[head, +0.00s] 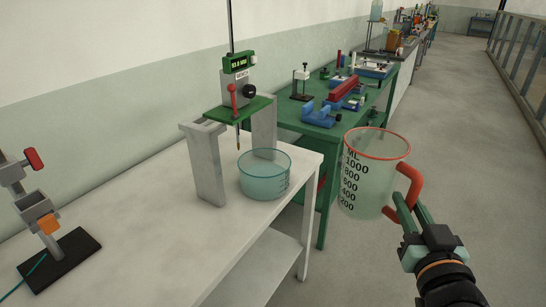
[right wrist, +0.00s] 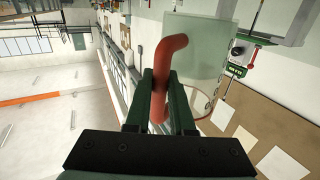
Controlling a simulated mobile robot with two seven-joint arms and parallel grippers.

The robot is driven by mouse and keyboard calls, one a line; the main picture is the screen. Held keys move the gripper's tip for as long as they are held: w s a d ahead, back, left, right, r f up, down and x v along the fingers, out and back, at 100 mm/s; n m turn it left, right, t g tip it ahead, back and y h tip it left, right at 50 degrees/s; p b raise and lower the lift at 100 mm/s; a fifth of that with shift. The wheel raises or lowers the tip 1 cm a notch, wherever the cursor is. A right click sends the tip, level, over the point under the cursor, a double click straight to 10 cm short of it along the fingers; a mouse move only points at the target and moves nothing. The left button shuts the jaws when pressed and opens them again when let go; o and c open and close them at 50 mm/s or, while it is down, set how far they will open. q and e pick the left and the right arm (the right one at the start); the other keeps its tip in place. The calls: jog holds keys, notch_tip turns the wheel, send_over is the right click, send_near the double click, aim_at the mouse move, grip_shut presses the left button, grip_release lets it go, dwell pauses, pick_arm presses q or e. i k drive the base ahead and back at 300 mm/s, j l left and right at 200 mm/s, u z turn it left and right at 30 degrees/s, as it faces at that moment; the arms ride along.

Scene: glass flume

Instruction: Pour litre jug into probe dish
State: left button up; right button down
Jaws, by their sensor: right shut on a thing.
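The litre jug (head: 373,178) is clear, with a red rim, black volume marks and a red handle (head: 409,187). My right gripper (head: 404,205) is shut on the handle and holds the jug nearly upright in the air, right of the white table. In the right wrist view the fingers grip the red handle (right wrist: 162,75), with the jug's clear body (right wrist: 190,45) beyond. The probe dish (head: 264,176) is a clear bluish bowl on the white table, in front of the probe stand, left of the jug and apart from it. I cannot make out liquid in the jug. My left gripper is out of view.
A probe instrument (head: 236,75) with a green plate stands on grey posts behind the dish. A clamp stand (head: 60,262) is on the white table (head: 150,235) at left. A green bench (head: 322,130) with blue and red vises lies behind. The floor at right is clear.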

aim_at(264, 173)
jog(key=i+l, duration=1.35)
jog(key=l, duration=0.2)
jog(key=i+l, duration=1.3)
jog(key=l, duration=0.25)
jog(key=u, duration=0.8)
jog(key=i+l, duration=0.05)
